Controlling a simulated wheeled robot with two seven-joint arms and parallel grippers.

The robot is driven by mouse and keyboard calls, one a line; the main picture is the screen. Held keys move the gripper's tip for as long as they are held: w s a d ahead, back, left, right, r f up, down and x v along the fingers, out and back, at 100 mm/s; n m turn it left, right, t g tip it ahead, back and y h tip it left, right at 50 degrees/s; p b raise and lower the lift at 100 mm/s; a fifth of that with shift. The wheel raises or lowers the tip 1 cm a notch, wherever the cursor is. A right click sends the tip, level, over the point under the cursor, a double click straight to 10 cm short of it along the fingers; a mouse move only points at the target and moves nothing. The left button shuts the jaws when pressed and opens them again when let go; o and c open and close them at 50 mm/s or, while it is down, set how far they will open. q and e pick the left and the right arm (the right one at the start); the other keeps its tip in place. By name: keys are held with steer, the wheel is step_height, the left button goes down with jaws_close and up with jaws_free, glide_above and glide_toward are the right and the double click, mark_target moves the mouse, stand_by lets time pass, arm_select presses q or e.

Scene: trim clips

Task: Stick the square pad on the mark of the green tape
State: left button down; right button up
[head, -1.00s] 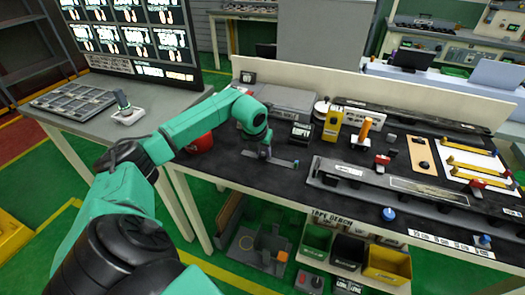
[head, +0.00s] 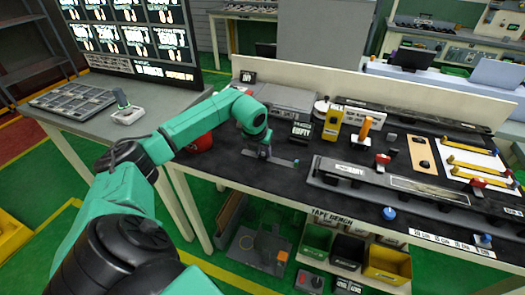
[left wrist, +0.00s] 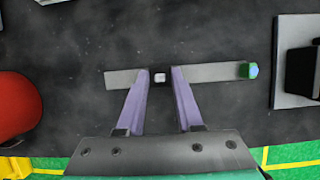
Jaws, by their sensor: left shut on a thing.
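My left gripper (head: 265,153) is low over the black bench top, above a thin grey strip (head: 287,162). In the left wrist view its two purple fingers (left wrist: 160,80) are shut on a small dark square pad (left wrist: 160,78) with a pale centre. The grey strip (left wrist: 215,73) runs left to right behind the fingertips, with a green-blue piece (left wrist: 249,70) at its right end. Whether the pad touches the strip I cannot tell. The middle of the strip, and any mark there, is hidden by the pad and fingers. My right gripper is not in view.
A red round object (head: 200,142) stands left of the gripper, also at the left wrist view's left edge (left wrist: 18,105). A yellow device (head: 332,122) and a long grey fixture (head: 350,176) are to the right. Bare black bench surrounds the strip.

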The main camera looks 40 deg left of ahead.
arm_select(q)
steer(key=shift+c, duration=2.4)
jaws_free()
steer(key=b+v, duration=0.2)
steer(key=v, duration=1.2)
steer(key=shift+r, duration=0.2)
